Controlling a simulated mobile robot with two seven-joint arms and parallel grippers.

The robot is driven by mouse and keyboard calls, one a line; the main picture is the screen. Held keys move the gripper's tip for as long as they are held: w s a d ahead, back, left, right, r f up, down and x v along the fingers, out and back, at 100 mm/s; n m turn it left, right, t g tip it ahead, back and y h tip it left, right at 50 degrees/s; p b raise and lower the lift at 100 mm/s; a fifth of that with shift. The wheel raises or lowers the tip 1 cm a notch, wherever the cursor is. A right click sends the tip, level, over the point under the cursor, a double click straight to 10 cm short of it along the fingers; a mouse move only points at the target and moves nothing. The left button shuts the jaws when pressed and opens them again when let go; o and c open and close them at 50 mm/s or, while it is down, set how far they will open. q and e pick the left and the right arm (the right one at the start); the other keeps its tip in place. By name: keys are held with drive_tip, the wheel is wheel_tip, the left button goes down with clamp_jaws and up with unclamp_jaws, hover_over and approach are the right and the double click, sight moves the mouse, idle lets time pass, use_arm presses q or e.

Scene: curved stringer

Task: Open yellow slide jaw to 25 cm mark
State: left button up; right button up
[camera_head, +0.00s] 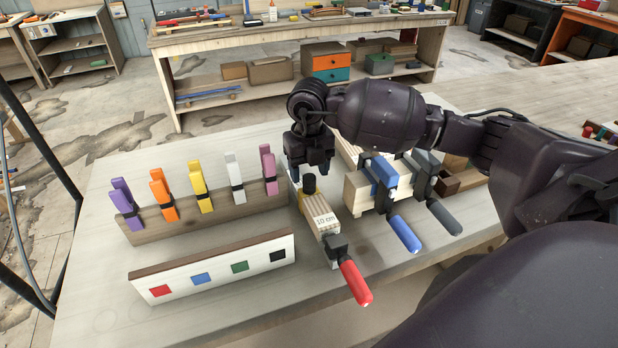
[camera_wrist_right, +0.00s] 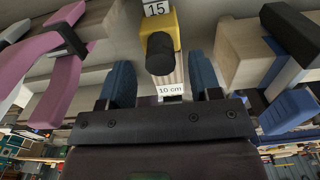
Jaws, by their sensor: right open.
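The yellow slide jaw (camera_wrist_right: 174,30) has a black knob (camera_wrist_right: 160,52) and sits on a wooden clamp bar in the right wrist view. A "15" label (camera_wrist_right: 156,8) shows beyond the jaw and a "10 cm" label (camera_wrist_right: 171,90) on the near side. In the head view the bar (camera_head: 322,215) has a red handle (camera_head: 355,283) at its near end, and the black knob (camera_head: 309,184) partly hides the jaw. My right gripper (camera_head: 308,172) is open just beyond the knob. Its blue fingers (camera_wrist_right: 162,75) stand on either side of the knob in the picture; I see no clear contact. The 25 cm mark is not visible.
Clamps with blue (camera_head: 405,233) and grey (camera_head: 444,217) handles stand close to the right. A wooden rail (camera_head: 215,218) with several coloured clips is to the left.

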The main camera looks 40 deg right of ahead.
sight(309, 176)
drive_tip(key=shift+f, duration=1.6)
clamp_jaws()
